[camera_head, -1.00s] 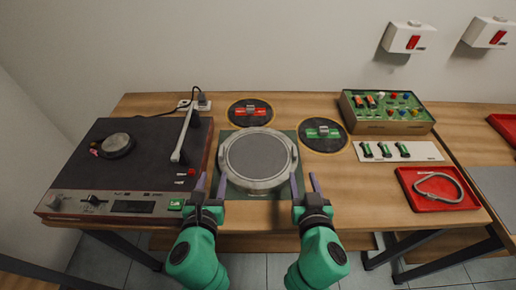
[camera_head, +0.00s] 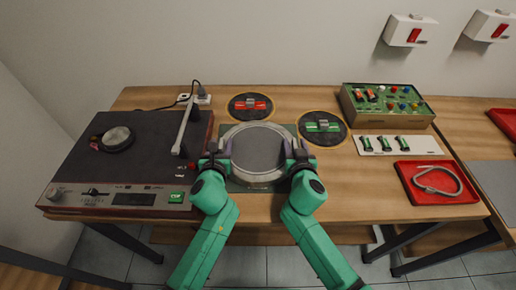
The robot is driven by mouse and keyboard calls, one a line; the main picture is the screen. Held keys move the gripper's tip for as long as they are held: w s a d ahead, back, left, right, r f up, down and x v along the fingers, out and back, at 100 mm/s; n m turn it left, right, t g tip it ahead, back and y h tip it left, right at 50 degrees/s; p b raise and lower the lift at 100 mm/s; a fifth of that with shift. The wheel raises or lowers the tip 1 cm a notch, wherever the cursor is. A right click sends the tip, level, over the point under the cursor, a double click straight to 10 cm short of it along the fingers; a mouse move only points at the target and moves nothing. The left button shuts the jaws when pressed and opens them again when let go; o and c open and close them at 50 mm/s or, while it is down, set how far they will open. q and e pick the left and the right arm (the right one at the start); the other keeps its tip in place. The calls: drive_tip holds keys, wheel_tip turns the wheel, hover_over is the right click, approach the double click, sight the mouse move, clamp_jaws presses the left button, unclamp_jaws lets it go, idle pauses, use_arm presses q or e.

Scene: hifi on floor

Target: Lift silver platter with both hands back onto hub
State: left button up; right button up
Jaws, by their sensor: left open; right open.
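The silver platter (camera_head: 258,150) lies flat on a dark green mat (camera_head: 250,187) at the middle of the table, its rim raised around a grey top. My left gripper (camera_head: 222,150) is open at the platter's left rim. My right gripper (camera_head: 293,152) is open at its right rim. Whether the fingers touch the rim cannot be told.
Two black discs with a red part (camera_head: 250,104) and a green part (camera_head: 321,125) lie behind the platter. A green box with knobs (camera_head: 388,106), a white strip with green cylinders (camera_head: 398,145) and a red tray (camera_head: 438,184) with a curved piece are at the right.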

use_arm(q)
drive_tip(key=shift+w, duration=0.25)
use_arm(e)
drive_tip(key=shift+w, duration=0.2)
use_arm(q)
drive_tip(key=shift+s, duration=0.1)
drive_tip(key=shift+c, duration=0.3)
use_arm(e)
drive_tip(key=shift+c, duration=0.3)
use_arm(q)
clamp_jaws()
use_arm(e)
clamp_jaws()
